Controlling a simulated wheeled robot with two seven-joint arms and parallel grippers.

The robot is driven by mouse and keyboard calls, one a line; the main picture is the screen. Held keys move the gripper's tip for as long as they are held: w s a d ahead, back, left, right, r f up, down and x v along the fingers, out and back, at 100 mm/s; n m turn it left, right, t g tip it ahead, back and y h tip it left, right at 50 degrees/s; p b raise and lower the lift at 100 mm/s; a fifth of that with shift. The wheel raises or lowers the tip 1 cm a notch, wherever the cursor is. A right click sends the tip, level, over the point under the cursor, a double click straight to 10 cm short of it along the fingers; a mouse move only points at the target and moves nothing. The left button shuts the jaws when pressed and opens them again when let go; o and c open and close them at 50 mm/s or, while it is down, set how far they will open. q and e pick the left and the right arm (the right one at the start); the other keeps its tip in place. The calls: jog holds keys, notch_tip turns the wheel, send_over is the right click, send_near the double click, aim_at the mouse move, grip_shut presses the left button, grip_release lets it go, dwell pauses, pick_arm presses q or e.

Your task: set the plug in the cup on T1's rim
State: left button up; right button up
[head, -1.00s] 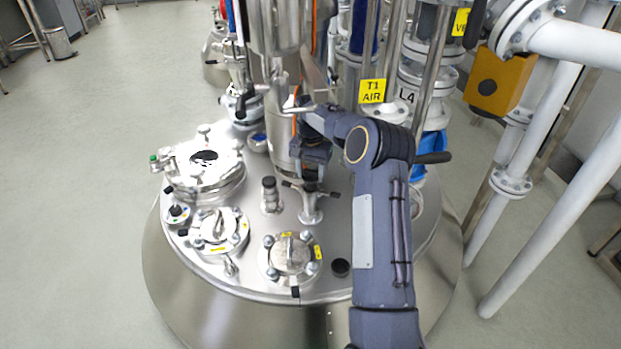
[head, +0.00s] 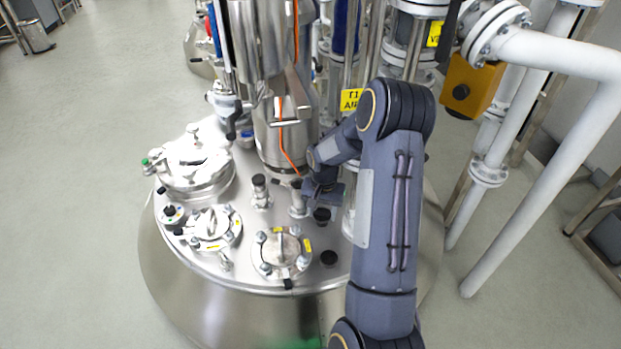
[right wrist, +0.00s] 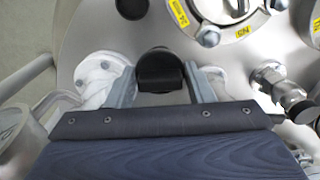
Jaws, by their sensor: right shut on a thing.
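T1 is the steel vessel whose domed lid (head: 215,262) fills the middle of the head view. My right gripper (head: 323,204) is low over the lid's right part, shut on a black plug (head: 322,216). In the right wrist view the plug (right wrist: 160,70) sits between the two grey fingers (right wrist: 161,88). A small round black cup (head: 328,258) is near the lid's front rim, nearer the camera than the plug and apart from it. The cup (right wrist: 132,8) is cut by the top edge of the right wrist view. My left gripper is not in view.
A short steel nozzle (head: 298,199) stands just left of my right gripper. A clamped round cover (head: 282,252) with yellow labels lies left of the cup. A large steel column (head: 275,130) rises behind. White pipes (head: 485,172) stand to the right.

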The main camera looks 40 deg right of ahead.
jog(key=s+a+f+p, duration=0.1)
jog(key=s+a+f, duration=0.15)
jog(key=s, duration=0.45)
jog(key=shift+w+a+f+b, duration=0.1)
jog(key=shift+a+f+b, duration=0.05)
jog(key=shift+f+b, duration=1.55)
jog(key=shift+w+a+f+b, duration=0.1)
jog(key=shift+f+b, duration=1.3)
jog(key=shift+f, duration=0.45)
jog(key=o, duration=1)
jog(key=shift+r+p, duration=1.2)
jog(key=shift+r, duration=2.75)
